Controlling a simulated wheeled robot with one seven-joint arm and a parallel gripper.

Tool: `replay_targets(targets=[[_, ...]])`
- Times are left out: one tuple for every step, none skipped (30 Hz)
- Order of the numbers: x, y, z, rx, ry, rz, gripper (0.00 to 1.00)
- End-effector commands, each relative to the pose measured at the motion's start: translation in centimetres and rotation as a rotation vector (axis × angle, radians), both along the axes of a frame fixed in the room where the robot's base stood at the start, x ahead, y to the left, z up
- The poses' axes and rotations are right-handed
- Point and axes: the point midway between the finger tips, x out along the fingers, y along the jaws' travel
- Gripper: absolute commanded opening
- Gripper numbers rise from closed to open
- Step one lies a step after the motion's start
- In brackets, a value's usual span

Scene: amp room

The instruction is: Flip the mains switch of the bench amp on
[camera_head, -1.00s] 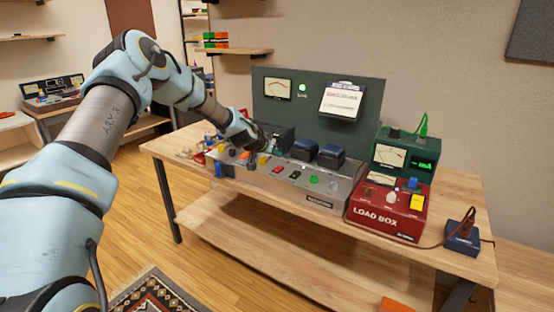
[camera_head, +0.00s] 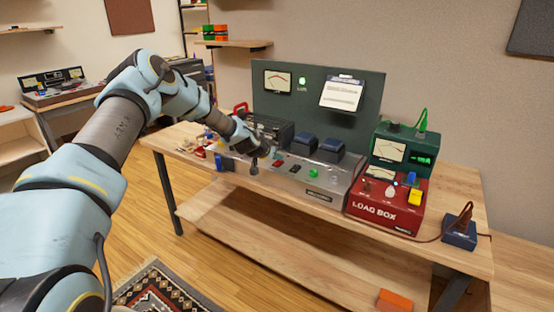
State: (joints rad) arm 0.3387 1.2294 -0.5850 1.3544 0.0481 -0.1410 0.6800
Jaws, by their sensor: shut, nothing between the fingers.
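The bench amp is a grey metal chassis (camera_head: 335,190) on the wooden bench, with dark blue transformer blocks (camera_head: 328,148) at its back. Its sloping front carries a red switch (camera_head: 278,162), a small black switch (camera_head: 295,167) and a green lamp or button (camera_head: 314,171). I cannot read which one is the mains switch, nor its position. My gripper (camera_head: 255,167) is shut and empty, pointing down over the left part of the chassis, just left of the red switch. It hides several of the knobs there. Whether the fingertips touch the chassis cannot be told.
A red load box (camera_head: 385,214) and a green meter (camera_head: 403,147) stand at the right, with a blue box (camera_head: 461,234) and cable beyond. A dark green panel (camera_head: 267,100) rises behind the amp. Small parts and a blue item (camera_head: 218,162) lie left.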

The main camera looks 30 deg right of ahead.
Motion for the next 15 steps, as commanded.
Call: replay_targets(targets=[[0.01, -0.12, -0.92, 0.002, -0.002, -0.002, 0.0], [0.04, -0.21, -1.11, 0.006, -0.001, -0.003, 0.0], [0.05, -0.14, -0.56, 0.008, 0.003, -0.001, 0.0], [0.03, -0.12, -0.46, 0.008, 0.004, -0.001, 0.0], [0.03, -0.11, -0.46, 0.008, 0.004, -0.001, 0.0], [0.02, -0.09, -0.49, 0.008, 0.004, -0.001, 0.0], [0.01, -0.09, -0.5, 0.008, 0.004, -0.001, 0.0], [0.01, -0.09, -0.51, 0.009, 0.005, -0.001, 0.0], [0.02, -0.1, -0.52, 0.009, 0.005, -0.001, 0.0], [0.03, -0.12, -0.53, 0.009, 0.005, -0.001, 0.0], [0.05, -0.16, -0.54, 0.009, 0.005, -0.001, 0.0], [0.08, -0.23, -0.55, 0.009, 0.005, -0.001, 0.0], [0.12, -0.32, -0.56, 0.009, 0.005, -0.001, 0.0], [0.17, -0.41, -0.56, 0.008, 0.004, -0.001, 0.0], [0.27, -0.55, -0.53, 0.008, 0.004, -0.001, 0.0]])
